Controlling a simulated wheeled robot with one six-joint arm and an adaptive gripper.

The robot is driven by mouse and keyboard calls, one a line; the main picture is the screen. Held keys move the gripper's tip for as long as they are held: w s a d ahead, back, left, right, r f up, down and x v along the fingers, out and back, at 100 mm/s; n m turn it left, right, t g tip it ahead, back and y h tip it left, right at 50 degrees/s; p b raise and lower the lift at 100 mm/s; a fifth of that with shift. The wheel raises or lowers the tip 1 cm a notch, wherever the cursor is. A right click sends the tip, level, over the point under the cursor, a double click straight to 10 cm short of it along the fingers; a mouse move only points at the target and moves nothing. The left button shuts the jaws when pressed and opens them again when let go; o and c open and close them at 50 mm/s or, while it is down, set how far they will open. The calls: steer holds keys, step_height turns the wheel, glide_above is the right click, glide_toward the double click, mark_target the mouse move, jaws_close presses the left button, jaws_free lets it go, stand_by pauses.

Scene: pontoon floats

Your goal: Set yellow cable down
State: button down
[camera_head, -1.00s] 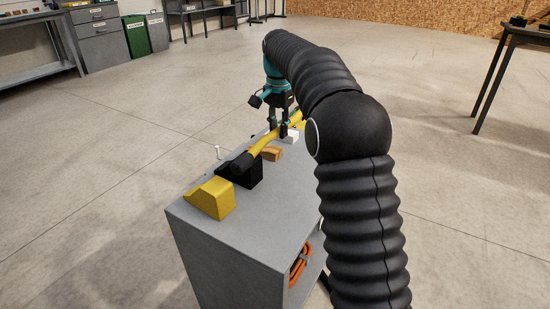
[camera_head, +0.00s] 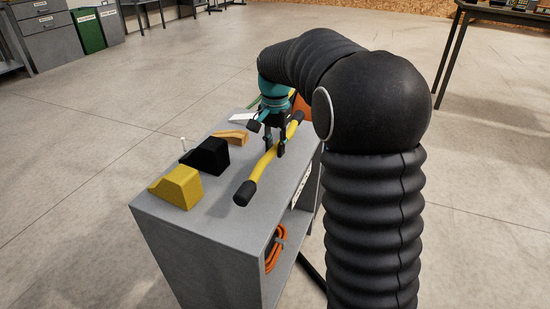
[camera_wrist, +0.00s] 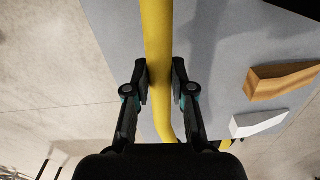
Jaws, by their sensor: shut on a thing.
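The yellow cable (camera_head: 266,166) is a slightly bent yellow length with black ends. My gripper (camera_head: 275,151) is shut on it near its middle, above the right side of the grey cabinet top (camera_head: 217,205). In the wrist view the yellow cable (camera_wrist: 158,60) runs between both fingers of my gripper (camera_wrist: 160,82). The cable's near black end is over the cabinet's right edge area. I cannot tell whether the cable touches the top.
A yellow wedge block (camera_head: 178,188), a black wedge block (camera_head: 207,157) and an orange-brown wedge (camera_head: 232,137) stand along the cabinet's left side. A white piece (camera_head: 241,118) lies farther back. An orange coiled cable (camera_head: 276,250) is on the shelf below.

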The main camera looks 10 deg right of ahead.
mark_target(275, 166)
steer(key=shift+f, duration=1.85)
steer(key=shift+f, duration=0.15)
steer(key=c, duration=1)
jaws_free()
